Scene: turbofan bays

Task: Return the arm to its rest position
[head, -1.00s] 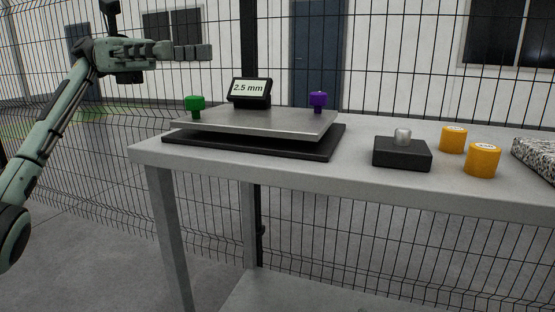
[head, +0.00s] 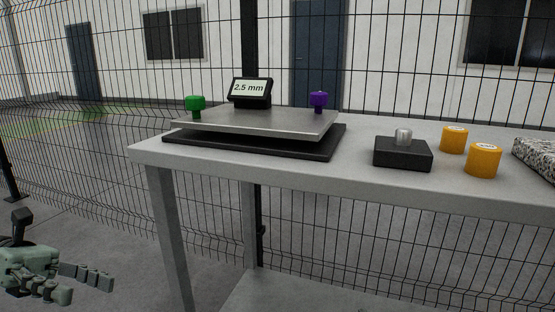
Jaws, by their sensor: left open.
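My left gripper (head: 90,283) is at the lower left of the head view, below the height of the tabletop and to the left of the table's front leg. Its two fingers are apart and point to the right, with nothing between them. Most of the left arm is out of the picture. My right gripper does not show.
The grey table (head: 290,176) carries a metal plate (head: 262,121) with green (head: 195,102) and purple (head: 318,98) knobs, a display (head: 249,92) reading 2.5 mm, a black block (head: 402,154), two orange cylinders (head: 483,160) and a speckled slab (head: 536,154). A wire fence stands behind.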

